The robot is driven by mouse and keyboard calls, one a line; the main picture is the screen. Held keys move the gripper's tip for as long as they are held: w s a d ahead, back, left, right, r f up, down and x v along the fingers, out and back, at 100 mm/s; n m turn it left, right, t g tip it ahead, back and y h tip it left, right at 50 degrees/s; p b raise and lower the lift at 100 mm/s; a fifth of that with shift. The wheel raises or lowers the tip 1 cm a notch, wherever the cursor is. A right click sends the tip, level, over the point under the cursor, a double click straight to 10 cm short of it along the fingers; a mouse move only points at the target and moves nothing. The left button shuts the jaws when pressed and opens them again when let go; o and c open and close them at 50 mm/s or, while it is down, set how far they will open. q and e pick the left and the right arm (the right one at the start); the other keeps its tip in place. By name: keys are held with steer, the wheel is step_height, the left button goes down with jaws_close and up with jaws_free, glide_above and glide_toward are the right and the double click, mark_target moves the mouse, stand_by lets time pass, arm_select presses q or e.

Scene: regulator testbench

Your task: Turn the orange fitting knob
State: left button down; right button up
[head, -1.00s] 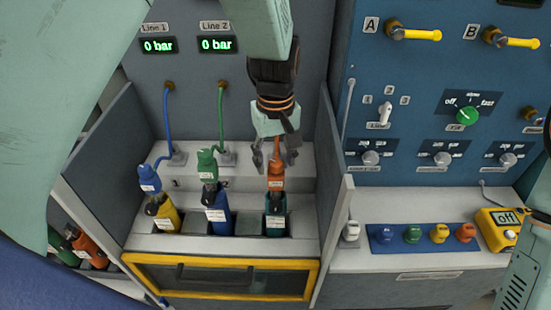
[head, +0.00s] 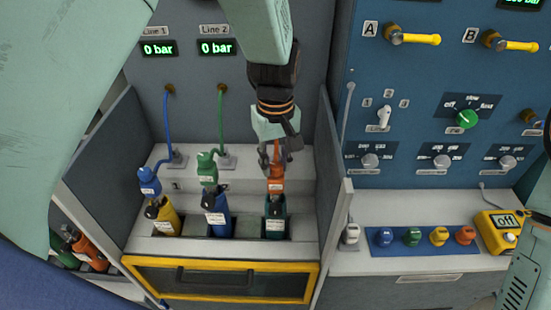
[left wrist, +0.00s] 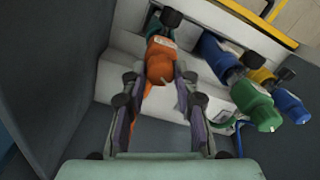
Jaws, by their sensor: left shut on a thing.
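The orange fitting knob (head: 276,178) sits on top of the teal regulator bottle (head: 275,215), the rightmost in the bench rack. It also shows in the left wrist view (left wrist: 160,64), between the finger pads. My left gripper (head: 275,160) comes down from above and is shut on the orange fitting, one finger on each side. The fingers hide part of its upper end. My right gripper is not in view.
A blue bottle with a green fitting (head: 208,170) and a yellow bottle with a blue fitting (head: 149,182) stand left of it. Grey side walls (head: 333,195) bound the rack. Spare coloured fittings lie on a blue mat (head: 377,249) at right.

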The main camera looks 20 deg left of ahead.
arm_select(q)
steer(key=n+p, duration=0.3)
steer(key=shift+s+r, duration=0.15)
steer(key=shift+r, duration=0.15)
steer(key=shift+f+n+p, duration=0.1)
steer(key=shift+n+p, duration=0.45)
steer(key=shift+n, duration=0.45)
steer(key=shift+f, duration=0.1)
steer(key=c, duration=1)
jaws_free()
